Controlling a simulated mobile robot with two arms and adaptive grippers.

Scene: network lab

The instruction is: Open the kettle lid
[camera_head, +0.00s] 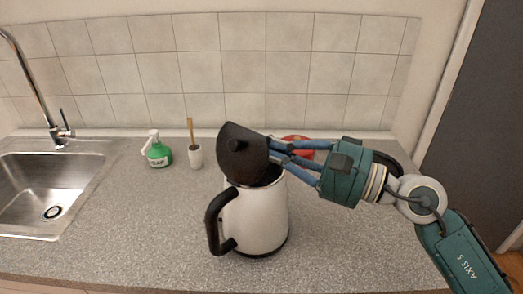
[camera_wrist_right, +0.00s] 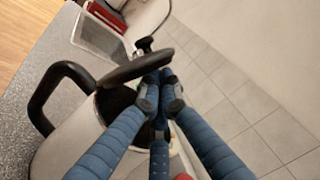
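The white kettle (camera_head: 258,220) stands upright on the counter, with its black handle on the left in the head view. Its black lid (camera_head: 238,158) is tipped up steeply above the rim, and the kettle's mouth is partly exposed. My right gripper (camera_head: 273,152) reaches in from the right with its blue fingertips at the lid's edge. In the wrist view the fingertips (camera_wrist_right: 160,92) are close together against the underside of the lid (camera_wrist_right: 135,70), over the kettle's mouth. The kettle body also shows there (camera_wrist_right: 70,145). No grip on the lid is visible. My left gripper is out of view.
A steel sink (camera_head: 100,170) with a tap (camera_head: 40,95) lies at the left. A green soap bottle (camera_head: 158,152) and a white cup (camera_head: 195,157) with a brush stand behind the kettle to the left. A red object (camera_head: 298,148) is partly hidden behind my right gripper. The front counter is clear.

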